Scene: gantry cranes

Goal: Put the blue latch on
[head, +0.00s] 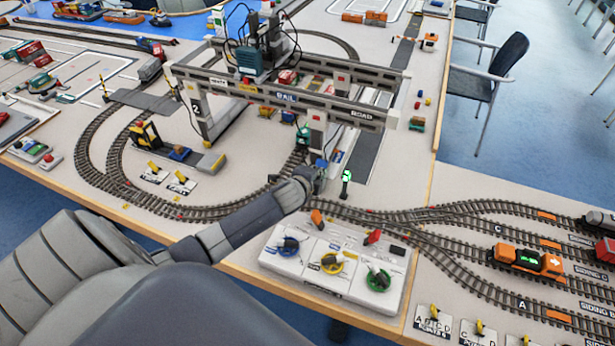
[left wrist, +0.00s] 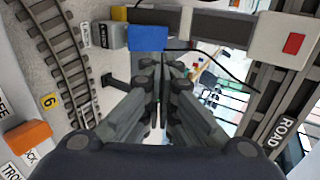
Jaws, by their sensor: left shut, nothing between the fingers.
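The blue latch (left wrist: 147,38) shows in the left wrist view as a small blue block at the end of the grey gantry crane leg. It also shows as a small blue patch in the head view (head: 321,163), at the foot of the crane's front right leg. My left gripper (head: 319,174) is shut and empty beside it. In the left wrist view the two fingertips (left wrist: 162,65) are together, just below the blue block; I cannot tell whether they touch it. The gripper partly hides the leg's foot in the head view. My right gripper is not in view.
The gantry crane (head: 285,90) spans the tracks above and behind my gripper. A signal post with a green light (head: 346,178) stands close to its right. A white panel with blue, yellow and green knobs (head: 300,278) lies in front. Curved track (head: 130,195) runs to the left.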

